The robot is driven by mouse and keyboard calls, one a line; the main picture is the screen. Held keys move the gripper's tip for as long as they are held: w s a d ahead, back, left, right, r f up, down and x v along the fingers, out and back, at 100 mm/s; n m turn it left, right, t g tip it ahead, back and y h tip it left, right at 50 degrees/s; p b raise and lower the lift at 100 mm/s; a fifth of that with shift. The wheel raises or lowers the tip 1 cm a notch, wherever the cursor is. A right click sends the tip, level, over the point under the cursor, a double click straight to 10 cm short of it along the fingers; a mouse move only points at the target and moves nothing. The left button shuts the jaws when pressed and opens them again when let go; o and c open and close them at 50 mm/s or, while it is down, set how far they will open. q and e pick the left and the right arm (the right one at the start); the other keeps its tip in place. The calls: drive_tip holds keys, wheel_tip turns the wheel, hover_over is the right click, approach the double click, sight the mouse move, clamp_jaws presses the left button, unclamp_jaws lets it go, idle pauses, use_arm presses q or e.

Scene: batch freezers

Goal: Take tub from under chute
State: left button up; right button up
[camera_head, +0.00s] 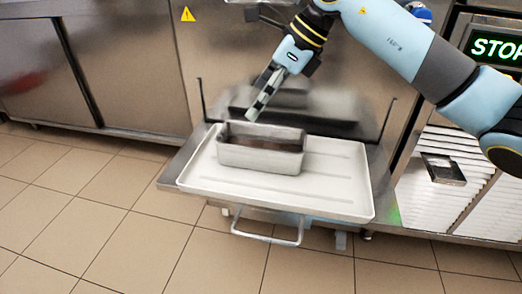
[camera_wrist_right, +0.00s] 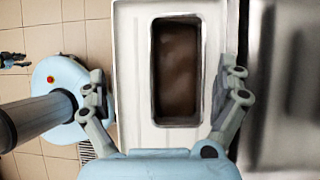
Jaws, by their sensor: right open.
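The tub (camera_head: 262,155) is a grey rectangular pan with brown contents. It stands upright on a white tray (camera_head: 340,198) in front of the steel machine. In the right wrist view the tub (camera_wrist_right: 202,70) lies lengthwise between the spread fingers of my right gripper (camera_wrist_right: 168,92), with a gap on each side. In the head view my right gripper (camera_head: 263,94) is above the back edge of the tub, pointing down at it. It is open and holds nothing. The chute cannot be made out clearly.
The tray rests on a steel shelf (camera_head: 180,172) with a handle (camera_head: 270,240) below its front edge. A white louvred panel (camera_head: 432,205) and a lit STOP display (camera_head: 495,48) are at the right. Steel cabinets (camera_head: 110,60) stand at the left. The tiled floor in front is clear.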

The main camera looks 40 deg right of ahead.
sight(261, 134)
drive_tip(key=shift+g+h, duration=0.5)
drive_tip(key=shift+h, duration=0.4)
drive_tip(key=f+b, duration=0.1)
drive_tip(key=f, duration=0.2)
drive_tip(key=w+d+f+b, duration=0.1)
drive_tip(key=f, duration=0.3)
drive_tip(key=f+b, duration=0.1)
drive_tip(key=f, duration=0.2)
drive_tip(key=shift+w+d+f+b, duration=0.2)
drive_tip(key=shift+w+f+b, duration=0.05)
drive_tip(key=shift+b, duration=0.15)
drive_tip(key=shift+f, duration=0.1)
drive_tip(key=shift+w, duration=0.1)
drive_tip(key=c, duration=1.2)
use_arm(q)
drive_tip(key=w+d+r, duration=0.2)
drive_tip(key=w+r, duration=0.4)
drive_tip(key=w, duration=0.3)
drive_tip(key=shift+w+d, duration=0.3)
use_arm(e)
drive_tip(key=shift+c, duration=0.2)
use_arm(q)
drive_tip(key=shift+a+r+t, duration=0.1)
drive_tip(key=shift+t, duration=0.2)
use_arm(e)
drive_tip(key=shift+r, duration=0.2)
